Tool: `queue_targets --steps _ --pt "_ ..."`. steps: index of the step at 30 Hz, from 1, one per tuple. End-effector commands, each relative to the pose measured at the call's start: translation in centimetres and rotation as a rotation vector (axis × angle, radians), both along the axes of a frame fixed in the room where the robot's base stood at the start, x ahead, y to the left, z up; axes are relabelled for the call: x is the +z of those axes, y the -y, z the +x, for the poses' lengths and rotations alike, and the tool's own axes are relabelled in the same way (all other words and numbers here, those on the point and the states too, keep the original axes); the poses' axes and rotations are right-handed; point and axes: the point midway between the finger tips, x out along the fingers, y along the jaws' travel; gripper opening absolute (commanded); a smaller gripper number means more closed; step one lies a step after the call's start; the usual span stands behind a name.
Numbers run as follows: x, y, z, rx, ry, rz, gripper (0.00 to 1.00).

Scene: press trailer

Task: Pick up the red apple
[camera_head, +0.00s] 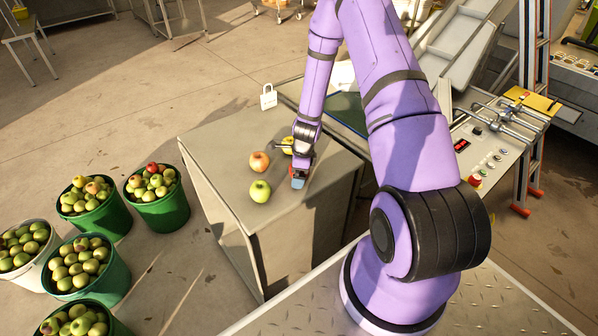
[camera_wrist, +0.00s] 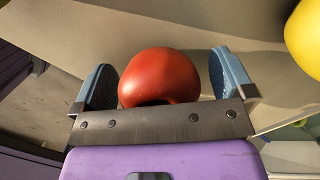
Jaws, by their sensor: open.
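The red apple (camera_wrist: 160,76) sits between the two blue finger pads of my gripper (camera_wrist: 162,80) in the wrist view, with a small gap to each pad. My gripper is open around it. In the head view my gripper (camera_head: 299,181) is low over the top of a grey cabinet (camera_head: 222,152). Only a sliver of the red apple shows there, the rest hidden behind my gripper.
A reddish-yellow apple (camera_head: 259,162) and a green apple (camera_head: 260,191) lie left of my gripper on the cabinet. A yellow fruit (camera_wrist: 306,38) lies close by at right in the wrist view. Buckets of apples (camera_head: 160,210) stand on the floor at left.

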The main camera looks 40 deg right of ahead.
Motion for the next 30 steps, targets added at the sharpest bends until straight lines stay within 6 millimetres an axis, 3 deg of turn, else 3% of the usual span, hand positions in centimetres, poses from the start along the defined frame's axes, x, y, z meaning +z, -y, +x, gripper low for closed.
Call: queue_targets --steps 5,12,13,23,30 --pt "0.0 0.0 0.0 0.000 0.001 -0.001 1.00" --pt "0.0 0.0 0.0 0.000 0.001 -0.001 0.47" --pt "0.0 0.0 0.0 0.000 0.001 -0.001 0.44" --pt "0.2 0.0 0.0 0.000 0.001 -0.001 0.44" --pt "1.6 0.1 0.1 0.000 0.002 -0.003 0.44"
